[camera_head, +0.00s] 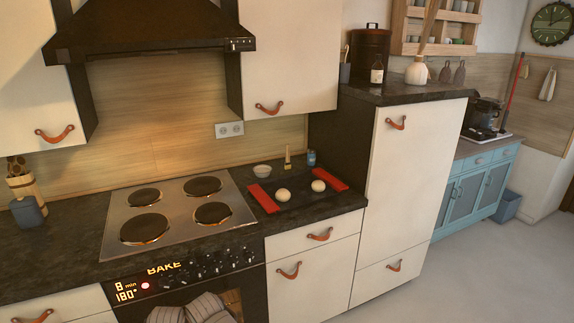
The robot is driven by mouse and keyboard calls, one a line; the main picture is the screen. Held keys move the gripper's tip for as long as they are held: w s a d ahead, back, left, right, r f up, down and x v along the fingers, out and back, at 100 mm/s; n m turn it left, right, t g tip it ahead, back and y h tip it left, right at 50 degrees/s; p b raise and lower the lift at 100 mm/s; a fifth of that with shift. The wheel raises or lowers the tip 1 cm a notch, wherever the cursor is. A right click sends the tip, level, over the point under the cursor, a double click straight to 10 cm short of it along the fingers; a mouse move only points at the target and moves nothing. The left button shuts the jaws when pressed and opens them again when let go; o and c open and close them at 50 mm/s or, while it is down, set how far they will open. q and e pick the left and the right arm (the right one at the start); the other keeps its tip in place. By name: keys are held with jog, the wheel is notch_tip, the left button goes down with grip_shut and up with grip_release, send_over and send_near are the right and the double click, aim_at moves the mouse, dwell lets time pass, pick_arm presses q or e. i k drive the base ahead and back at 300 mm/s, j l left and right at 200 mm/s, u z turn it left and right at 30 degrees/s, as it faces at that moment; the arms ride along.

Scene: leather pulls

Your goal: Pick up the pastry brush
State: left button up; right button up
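A small upright tan object, which looks like the pastry brush (288,159), stands near the wall at the back of the dark counter. It is too small to make out its bristles clearly. It is behind a dark tray with red ends (263,199), between a small pale bowl (262,171) and a small blue jar (311,158). Neither of my grippers shows in this view.
Two pale dough balls (283,195) (318,186) lie on the tray. A hob (174,214) with several dark plates is left of it, above an oven (190,285). A tall cabinet (412,190) bounds the counter on the right. Open floor (470,275) lies at the right.

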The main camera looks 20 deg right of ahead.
aim_at(287, 164)
jog(key=i+l+u, duration=0.2)
jog(key=l, duration=0.4)
jog(key=l+u, duration=0.2)
jog(key=l, duration=0.4)
